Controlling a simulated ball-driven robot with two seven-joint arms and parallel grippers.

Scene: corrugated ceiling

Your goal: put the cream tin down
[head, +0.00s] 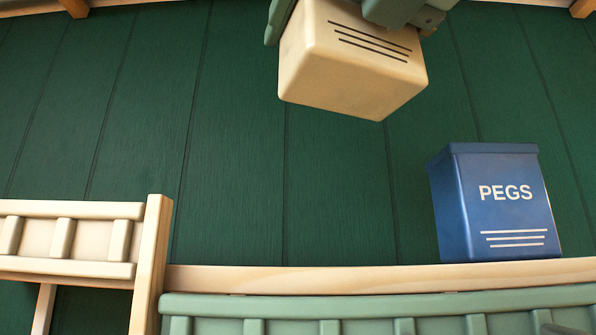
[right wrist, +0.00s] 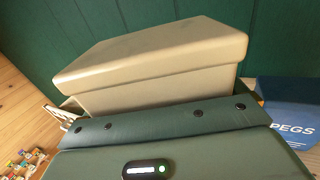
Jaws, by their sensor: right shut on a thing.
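The cream tin (head: 345,70) is a box with rounded edges and several dark lines on one face. It hangs in the air at the top middle of the head view, tilted, well above the wooden ledge and apart from it. My right gripper (head: 340,14) is shut on it, and its green parts cover the tin's upper side. In the right wrist view the cream tin (right wrist: 160,65) shows its lid and a side behind the dark green gripper body. My left gripper is not in view.
A blue tin marked PEGS (head: 497,205) stands at the right end of the pale wooden ledge (head: 300,280). The ledge left of it is clear. A cream slatted rack (head: 70,240) with a wooden post is at lower left. Green panelled wall (head: 240,170) lies behind.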

